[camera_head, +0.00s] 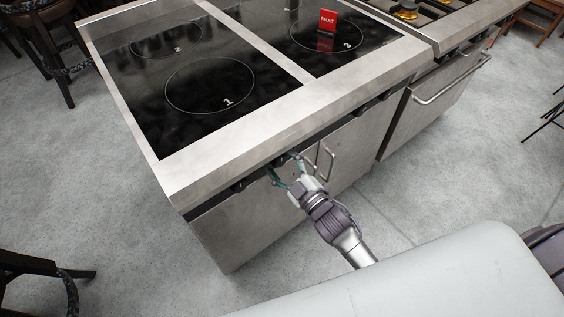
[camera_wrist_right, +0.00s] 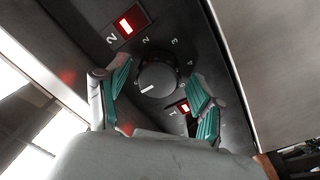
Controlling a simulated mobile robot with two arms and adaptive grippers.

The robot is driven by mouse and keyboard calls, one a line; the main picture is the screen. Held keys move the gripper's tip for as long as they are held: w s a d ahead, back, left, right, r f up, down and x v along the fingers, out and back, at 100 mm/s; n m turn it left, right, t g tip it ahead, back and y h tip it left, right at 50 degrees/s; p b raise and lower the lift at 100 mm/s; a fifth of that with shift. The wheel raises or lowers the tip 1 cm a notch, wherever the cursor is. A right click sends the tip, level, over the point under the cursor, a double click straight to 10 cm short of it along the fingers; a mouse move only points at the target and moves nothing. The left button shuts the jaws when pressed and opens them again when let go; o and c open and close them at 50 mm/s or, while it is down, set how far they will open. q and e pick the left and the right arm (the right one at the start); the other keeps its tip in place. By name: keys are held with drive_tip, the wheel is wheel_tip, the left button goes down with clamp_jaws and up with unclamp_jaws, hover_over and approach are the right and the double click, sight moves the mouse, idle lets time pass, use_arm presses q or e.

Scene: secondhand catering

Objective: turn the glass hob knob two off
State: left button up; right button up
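A round dark knob (camera_wrist_right: 157,78) sits on the hob's front panel in the right wrist view. Its white pointer line points to the lower left of the picture. Dial numbers 2, 3 and 4 show around it. A lit red indicator marked 2 (camera_wrist_right: 127,25) is above left of it, and another marked 1 (camera_wrist_right: 185,107) is below right. My right gripper (camera_wrist_right: 159,82) is open, with its green fingers on either side of the knob; contact cannot be told. In the head view this gripper (camera_head: 284,169) is at the hob's front edge, hiding the knob. My left gripper is not in view.
The glass hob (camera_head: 215,120) has marked zones and a steel rim. A red FAULT sign (camera_head: 328,20) stands near zone 3. More dark knobs line the front, including one at the left (camera_head: 238,186). Cupboard handles (camera_head: 327,160) stick out beside my right gripper. A gas range stands to the right.

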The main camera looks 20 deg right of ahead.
drive_tip(key=v, duration=1.2)
drive_tip(key=shift+f, duration=0.15)
drive_tip(key=s+d+f+m+g+h, duration=0.1)
drive_tip(key=s+f+m+g, duration=0.15)
drive_tip(key=f, duration=0.65)
drive_tip(key=s+d+f+m+g+h, duration=0.1)
drive_tip(key=s+f+g+h, duration=0.15)
drive_tip(key=f, duration=0.75)
drive_tip(key=s+d+f+m+g+h, duration=0.1)
drive_tip(key=s+d+f+m+g, duration=0.2)
drive_tip(key=f, duration=0.6)
drive_tip(key=s+f+m+g, duration=0.1)
drive_tip(key=s+f+g, duration=0.3)
drive_tip(key=s+f, duration=0.3)
drive_tip(key=s+f+m+g+h, duration=0.1)
drive_tip(key=s+f+g, duration=0.3)
drive_tip(key=s, duration=1.3)
wheel_tip(320, 180, down, 5)
drive_tip(key=shift+r+m, duration=0.2)
drive_tip(key=shift+m, duration=0.15)
